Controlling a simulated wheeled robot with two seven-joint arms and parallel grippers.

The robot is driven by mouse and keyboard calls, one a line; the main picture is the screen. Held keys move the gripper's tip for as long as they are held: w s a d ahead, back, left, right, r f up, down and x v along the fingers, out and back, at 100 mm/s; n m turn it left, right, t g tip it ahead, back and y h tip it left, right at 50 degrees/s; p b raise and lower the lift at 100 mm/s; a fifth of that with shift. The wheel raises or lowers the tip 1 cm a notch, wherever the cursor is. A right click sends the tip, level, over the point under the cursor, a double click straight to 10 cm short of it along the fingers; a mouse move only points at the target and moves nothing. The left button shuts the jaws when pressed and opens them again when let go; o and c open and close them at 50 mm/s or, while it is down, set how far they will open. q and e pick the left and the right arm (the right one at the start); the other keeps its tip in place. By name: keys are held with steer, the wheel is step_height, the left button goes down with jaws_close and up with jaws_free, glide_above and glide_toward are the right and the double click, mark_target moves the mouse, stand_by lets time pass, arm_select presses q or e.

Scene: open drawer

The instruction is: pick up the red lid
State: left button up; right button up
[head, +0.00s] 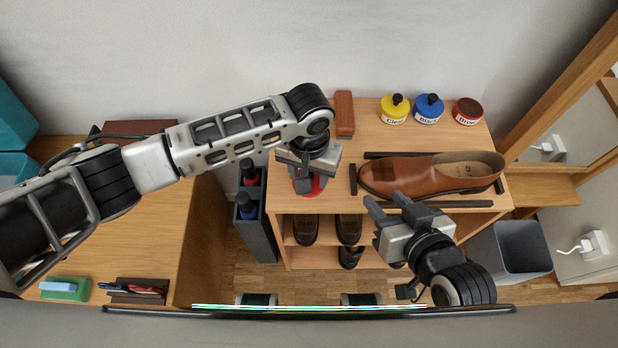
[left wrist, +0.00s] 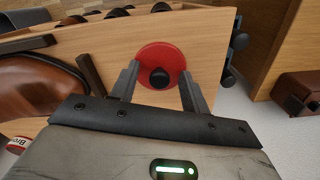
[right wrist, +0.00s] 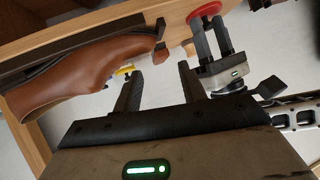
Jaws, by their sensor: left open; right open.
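The red lid (left wrist: 152,60) is a flat red disc with a black knob (left wrist: 159,77). It lies on the wooden cabinet top, left of the brown shoe in the head view, where my left gripper mostly covers it and a red edge (head: 314,185) shows. My left gripper (left wrist: 161,84) is open, with its fingers on either side of the knob; I cannot tell whether they touch it. The lid also shows in the right wrist view (right wrist: 203,13). My right gripper (head: 377,207) is open and empty, in front of the brown shoe.
The brown shoe (head: 410,178) lies among dark strips on the cabinet top. A yellow bottle (head: 395,112), blue bottle (head: 429,112) and red-brown tin (head: 467,112) stand behind it. A brown block (head: 344,113) lies behind my left gripper. A grey bin (head: 523,250) stands at right.

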arm_select(q)
jaws_close()
steer(key=shift+r, duration=0.15)
